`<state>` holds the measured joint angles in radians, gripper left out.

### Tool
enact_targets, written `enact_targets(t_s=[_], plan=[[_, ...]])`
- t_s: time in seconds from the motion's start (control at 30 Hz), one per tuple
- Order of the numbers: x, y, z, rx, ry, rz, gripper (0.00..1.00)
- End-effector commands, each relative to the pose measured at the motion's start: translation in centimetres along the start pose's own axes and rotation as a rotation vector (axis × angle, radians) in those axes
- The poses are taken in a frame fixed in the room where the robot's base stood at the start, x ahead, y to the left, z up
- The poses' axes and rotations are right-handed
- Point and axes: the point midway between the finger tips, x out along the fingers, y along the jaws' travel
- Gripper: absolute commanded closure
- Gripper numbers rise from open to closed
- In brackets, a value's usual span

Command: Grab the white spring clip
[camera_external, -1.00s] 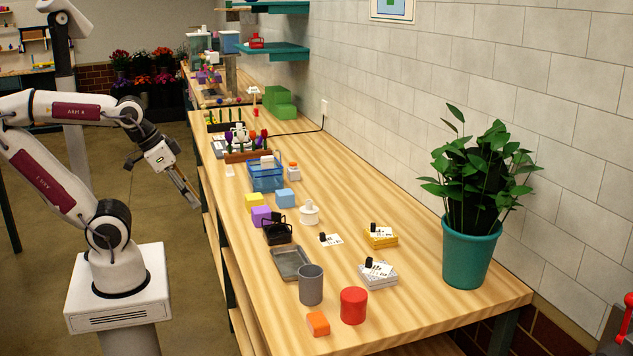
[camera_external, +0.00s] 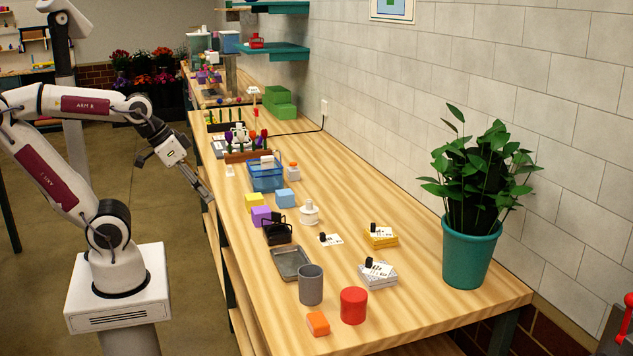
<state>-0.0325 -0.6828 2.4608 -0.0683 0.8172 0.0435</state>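I cannot clearly pick out the white spring clip at this size. A small white item (camera_external: 267,160) shows at the top of the blue basket (camera_external: 266,181), but I cannot tell what it is. My gripper (camera_external: 208,198) points down and to the right by the left edge of the table, left of the yellow block (camera_external: 254,202) and apart from the objects. Its fingers are seen nearly edge-on, so whether they are open or shut does not show. I see nothing held in it.
A purple block (camera_external: 261,216), blue block (camera_external: 285,198), black holder (camera_external: 278,232) and white knobbed object (camera_external: 308,213) stand mid-table. A grey tray (camera_external: 292,263), grey cup (camera_external: 311,285) and red cylinder (camera_external: 353,306) are nearer. A potted plant (camera_external: 468,250) stands right.

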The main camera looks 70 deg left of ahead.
Motion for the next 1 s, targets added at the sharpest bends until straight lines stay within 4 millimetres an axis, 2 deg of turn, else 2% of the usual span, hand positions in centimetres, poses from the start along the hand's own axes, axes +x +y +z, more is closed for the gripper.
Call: enact_targets(t_s=[0.23, 0.47, 0.77, 1.0], plan=[[1.4, -0.3, -7.0, -0.073, 0.112, 0.036, 0.67], [2.8, -2.3, -13.9, -0.155, 0.233, 0.037, 0.67], [4.8, -7.7, -21.9, -0.277, 0.39, -0.02, 0.67], [6.5, -14.0, -26.7, -0.382, 0.502, -0.111, 0.67]])
